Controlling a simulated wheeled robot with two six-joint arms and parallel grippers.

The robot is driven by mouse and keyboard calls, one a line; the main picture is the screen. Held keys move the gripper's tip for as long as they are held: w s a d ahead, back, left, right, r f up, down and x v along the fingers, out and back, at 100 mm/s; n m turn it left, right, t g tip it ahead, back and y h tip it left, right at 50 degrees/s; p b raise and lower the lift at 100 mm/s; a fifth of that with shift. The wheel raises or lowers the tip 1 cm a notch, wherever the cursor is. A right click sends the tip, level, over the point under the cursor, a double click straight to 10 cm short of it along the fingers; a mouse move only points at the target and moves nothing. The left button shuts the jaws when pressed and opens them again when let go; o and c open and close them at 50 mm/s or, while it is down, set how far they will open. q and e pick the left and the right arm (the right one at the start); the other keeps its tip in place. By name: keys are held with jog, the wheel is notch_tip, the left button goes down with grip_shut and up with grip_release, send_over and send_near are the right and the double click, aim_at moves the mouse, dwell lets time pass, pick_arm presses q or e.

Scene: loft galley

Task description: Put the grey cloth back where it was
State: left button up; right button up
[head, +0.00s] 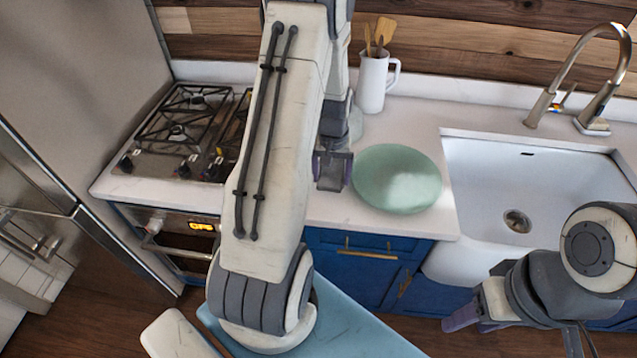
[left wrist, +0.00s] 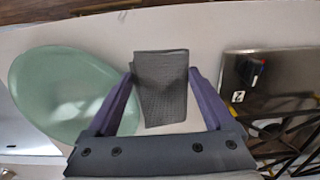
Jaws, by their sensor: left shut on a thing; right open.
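The grey cloth (left wrist: 161,82) shows in the left wrist view as a small, dark, folded piece with a woven texture. My left gripper (left wrist: 161,76) is shut on it, with one purple finger against each side edge. The pale counter lies beyond it; I cannot tell whether the cloth touches the counter. In the head view my left gripper (head: 333,170) is over the counter between the stove and the green plate, and I cannot make out the cloth there. My right gripper (head: 478,312) is open and empty at lower right, in front of the sink cabinet.
A pale green round plate (head: 397,178) lies just right of my left gripper. A white jug (head: 373,82) with wooden utensils stands behind. The gas stove (head: 180,135) is to the left, the white sink (head: 530,185) and tap (head: 590,80) to the right.

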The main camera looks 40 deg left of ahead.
pick_arm(q)
jog(key=a, duration=0.1)
jog(key=s+a+f, duration=0.1)
jog(key=s+a+f+p, duration=0.1)
jog(key=shift+a, duration=0.2)
jog(key=shift+f, duration=0.25)
notch_tip(320, 180, down, 3)
jog(key=shift+p, duration=0.8)
jog(key=shift+f, duration=0.45)
jog(key=shift+f, duration=0.1)
